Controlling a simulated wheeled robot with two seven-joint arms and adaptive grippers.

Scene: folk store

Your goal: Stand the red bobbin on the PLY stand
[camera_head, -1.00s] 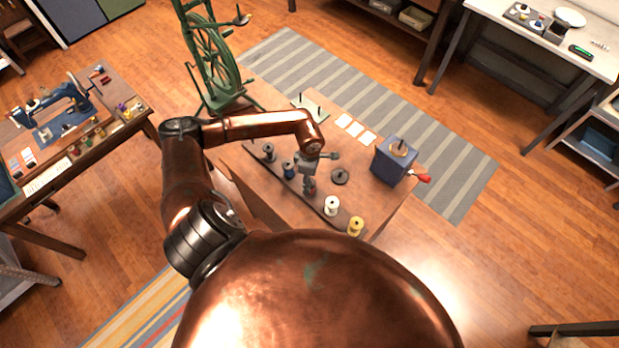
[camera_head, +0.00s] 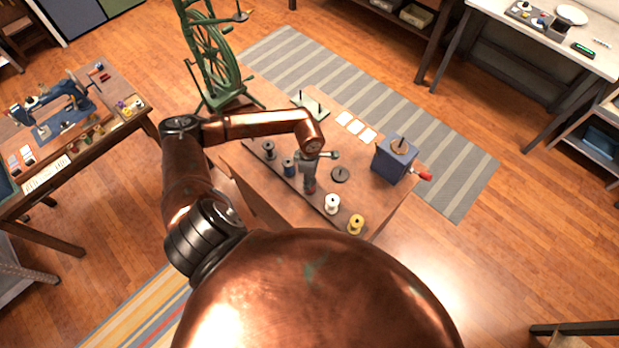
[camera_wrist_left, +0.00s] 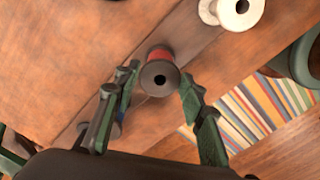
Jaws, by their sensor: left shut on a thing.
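The red bobbin (camera_wrist_left: 160,74) stands between my left gripper's two green fingers in the left wrist view; its dark top flange with a hole faces the camera, and red shows below it. In the head view my left gripper (camera_head: 309,182) points down at the bobbin rack, shut on the bobbin, with only a little red visible. I cannot tell whether the bobbin is clear of the rack. My right gripper is out of view.
The dark rack also holds grey (camera_head: 269,150), blue (camera_head: 290,168), white (camera_head: 332,204) and yellow (camera_head: 355,224) bobbins. A dark disc (camera_head: 340,174), white cards (camera_head: 356,127) and a blue box with a peg and red handle (camera_head: 394,160) lie right. A green spinning wheel (camera_head: 214,60) stands behind left.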

